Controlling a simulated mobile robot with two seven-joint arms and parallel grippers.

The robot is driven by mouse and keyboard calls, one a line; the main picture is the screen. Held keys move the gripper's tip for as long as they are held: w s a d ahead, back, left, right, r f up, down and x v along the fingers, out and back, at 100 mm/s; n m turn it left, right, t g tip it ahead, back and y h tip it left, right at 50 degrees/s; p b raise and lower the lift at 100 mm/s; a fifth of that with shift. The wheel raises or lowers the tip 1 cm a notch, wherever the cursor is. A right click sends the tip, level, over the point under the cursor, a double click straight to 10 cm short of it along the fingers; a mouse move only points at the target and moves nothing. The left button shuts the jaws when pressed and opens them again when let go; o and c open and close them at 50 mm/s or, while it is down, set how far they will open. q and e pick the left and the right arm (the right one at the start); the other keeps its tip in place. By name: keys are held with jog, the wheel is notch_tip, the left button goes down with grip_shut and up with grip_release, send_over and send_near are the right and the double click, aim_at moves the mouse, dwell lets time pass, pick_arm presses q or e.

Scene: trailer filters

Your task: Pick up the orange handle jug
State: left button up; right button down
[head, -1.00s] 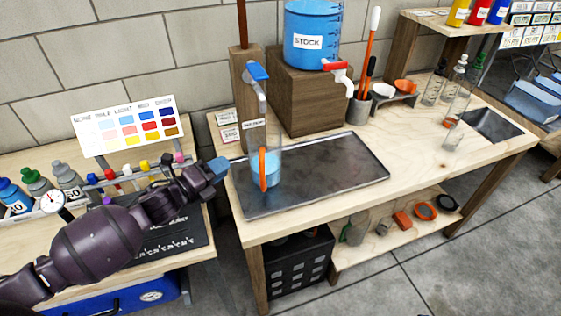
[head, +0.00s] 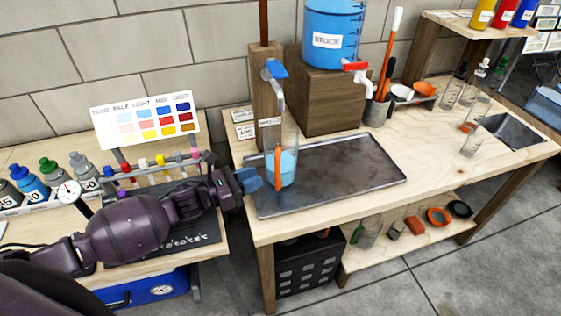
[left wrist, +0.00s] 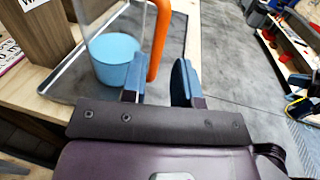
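The clear jug with the orange handle (head: 278,168) stands upright on the metal tray (head: 345,170), below the blue-levered tap, with light blue liquid in it. Its handle faces my left gripper (head: 250,180), which is just left of it in the head view. In the left wrist view the two blue fingers (left wrist: 160,84) are apart with nothing between their tips. The orange handle (left wrist: 158,40) rises just beyond the gap, near the left finger, and the blue liquid (left wrist: 116,58) shows left of it. I cannot tell whether a finger touches the handle. My right gripper is not in view.
The tap (head: 275,75) on a wooden post hangs over the jug. A blue STOCK tank (head: 332,35) stands on a wooden block behind the tray. At left are bottles (head: 30,182), a rack of coloured vials (head: 150,172) and a colour chart (head: 145,120). The tray's right part is clear.

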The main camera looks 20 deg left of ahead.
pick_arm(q)
send_near(278, 187)
jog(key=shift+w+d+r, duration=0.35)
jog(key=shift+w+r, duration=0.1)
jog(key=shift+w, duration=0.15)
jog(key=shift+w+d+r, duration=0.35)
jog(key=shift+w+r, duration=0.1)
jog(key=shift+w, duration=0.2)
jog(key=shift+x, duration=3.75)
grip_shut()
